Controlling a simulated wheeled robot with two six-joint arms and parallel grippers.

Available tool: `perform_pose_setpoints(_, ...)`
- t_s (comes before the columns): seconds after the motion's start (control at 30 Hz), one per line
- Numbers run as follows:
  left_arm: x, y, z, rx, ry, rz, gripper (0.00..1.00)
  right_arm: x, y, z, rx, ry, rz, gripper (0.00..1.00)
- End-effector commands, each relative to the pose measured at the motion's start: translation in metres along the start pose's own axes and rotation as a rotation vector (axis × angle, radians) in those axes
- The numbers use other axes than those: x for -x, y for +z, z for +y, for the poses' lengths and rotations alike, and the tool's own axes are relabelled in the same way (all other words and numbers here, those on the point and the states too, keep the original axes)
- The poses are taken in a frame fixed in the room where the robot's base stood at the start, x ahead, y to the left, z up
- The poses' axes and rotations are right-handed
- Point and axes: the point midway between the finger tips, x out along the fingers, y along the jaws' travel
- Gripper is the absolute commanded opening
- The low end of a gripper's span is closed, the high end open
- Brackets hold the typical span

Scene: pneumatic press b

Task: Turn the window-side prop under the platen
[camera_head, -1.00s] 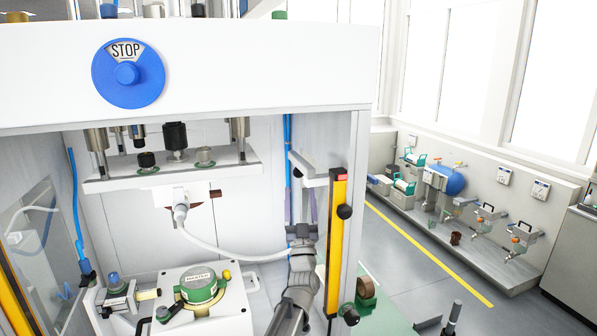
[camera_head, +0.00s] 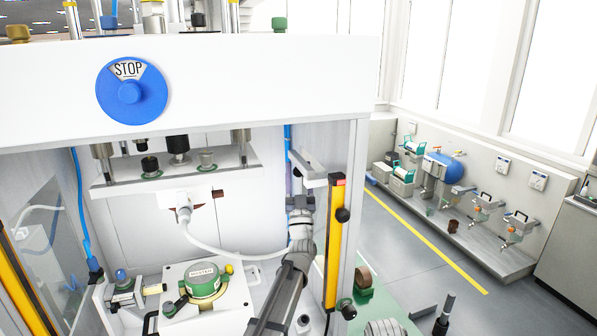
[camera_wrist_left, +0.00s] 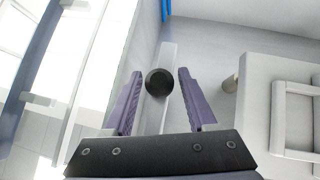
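The window-side prop (camera_head: 306,168) is a pale bar on the right inner side of the press, beside the right end of the white platen (camera_head: 215,167). In the left wrist view a round black knob (camera_wrist_left: 159,82) stands in front of a pale upright bar (camera_wrist_left: 169,58). My left gripper (camera_head: 300,190) is just below the prop in the head view. In the wrist view its two purple fingers (camera_wrist_left: 160,90) are open, one on each side of the knob, with gaps showing on both sides. My right gripper is not in view.
A yellow light-curtain post (camera_head: 336,245) stands right of my left arm. A white hose (camera_head: 225,253) hangs behind the gripper. A green round fixture (camera_head: 203,281) sits on the white block below the platen. Blue tubing (camera_head: 80,210) runs down the left side.

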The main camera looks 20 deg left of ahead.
Motion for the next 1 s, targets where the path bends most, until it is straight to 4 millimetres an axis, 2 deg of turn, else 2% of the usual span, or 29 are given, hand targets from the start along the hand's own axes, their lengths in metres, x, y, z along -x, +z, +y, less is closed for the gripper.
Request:
perform_pose_setpoints(0.03, 0.0001, -0.0001, 0.0001, 0.0, 0.0, 0.0, 0.51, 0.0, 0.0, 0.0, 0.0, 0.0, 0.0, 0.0)
perform_pose_setpoints(0.5, 0.0, -0.0001, 0.0008, 0.0, 0.001, 0.0, 0.0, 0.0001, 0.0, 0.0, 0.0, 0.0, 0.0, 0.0)
perform_pose_setpoints(1.0, 0.0, -0.0001, 0.0014, -0.001, 0.003, 0.0, 0.0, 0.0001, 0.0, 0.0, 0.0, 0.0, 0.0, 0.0)
